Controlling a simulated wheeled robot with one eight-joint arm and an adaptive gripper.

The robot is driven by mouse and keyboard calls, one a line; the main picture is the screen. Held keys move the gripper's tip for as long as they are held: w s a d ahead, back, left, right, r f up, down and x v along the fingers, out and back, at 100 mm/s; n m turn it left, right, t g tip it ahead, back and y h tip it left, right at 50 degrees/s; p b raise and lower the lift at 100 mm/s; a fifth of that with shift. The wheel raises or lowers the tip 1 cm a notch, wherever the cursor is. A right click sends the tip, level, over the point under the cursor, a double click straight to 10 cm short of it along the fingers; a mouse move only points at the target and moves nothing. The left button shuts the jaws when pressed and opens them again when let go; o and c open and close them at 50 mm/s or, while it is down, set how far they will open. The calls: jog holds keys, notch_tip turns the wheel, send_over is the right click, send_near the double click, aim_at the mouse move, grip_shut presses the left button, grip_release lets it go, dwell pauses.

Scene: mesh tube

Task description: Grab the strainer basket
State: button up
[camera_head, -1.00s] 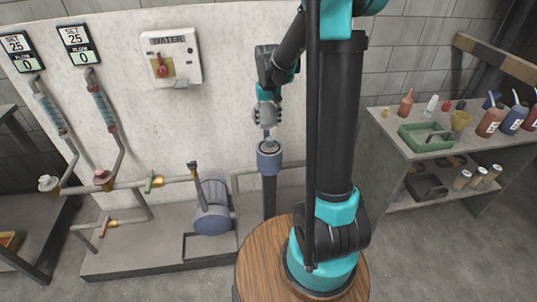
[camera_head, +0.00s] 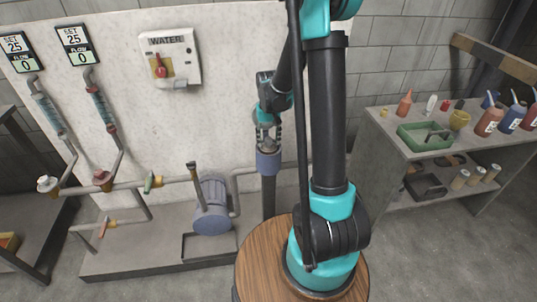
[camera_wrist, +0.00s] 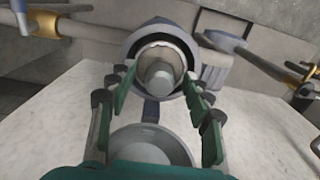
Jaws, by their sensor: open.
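The strainer basket (camera_wrist: 160,70) sits in the round blue-grey housing in the wrist view, showing as a grey cylindrical piece inside a pale ring. The housing (camera_head: 268,162) tops a dark vertical pipe in the head view; the basket itself is hidden there by my gripper. My gripper (camera_head: 267,143) is pointed down just above the housing. In the wrist view my gripper (camera_wrist: 160,85) is open, with one green-padded finger on each side of the basket. I cannot tell whether the fingers touch it.
A white panel with a red-handled WATER switch (camera_head: 159,65) stands behind. Pipes with valves and a blue motor (camera_head: 212,205) are to the left. A bench (camera_head: 385,135) with a green tray (camera_head: 425,137) and several bottles stands at right.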

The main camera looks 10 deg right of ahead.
jog(key=shift+c, duration=0.3)
grip_shut()
jog(key=shift+r, duration=0.15)
